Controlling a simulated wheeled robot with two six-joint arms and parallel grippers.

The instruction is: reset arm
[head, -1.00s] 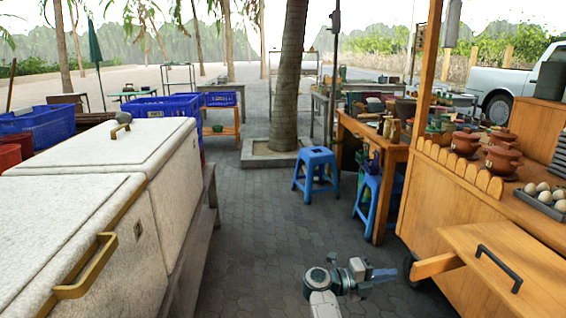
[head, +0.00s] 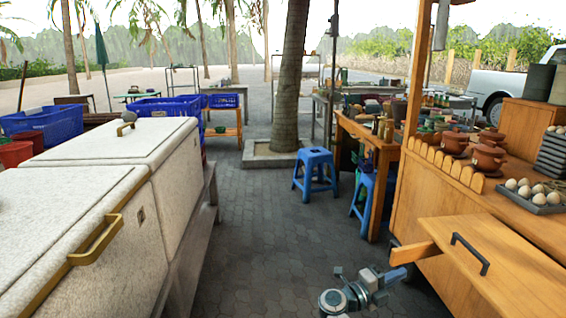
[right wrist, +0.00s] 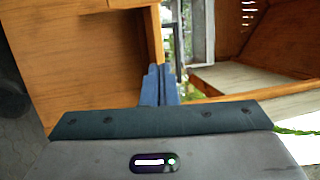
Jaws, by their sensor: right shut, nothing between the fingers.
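My right gripper (head: 392,277) is low in the head view, in front of the wooden cart and to the left of its pulled-out drawer (head: 490,262). Its blue fingers are together with nothing between them. They also show shut in the right wrist view (right wrist: 159,85), with brown wood to their left and a dark bar just beyond the tips. I cannot tell whether the tips touch anything. My left gripper is not in view.
The wooden cart (head: 420,205) stands on the right, with clay pots (head: 487,157) and an egg tray (head: 535,197) on top. White chests (head: 75,215) line the left. A blue stool (head: 315,170) stands ahead on open paving between them.

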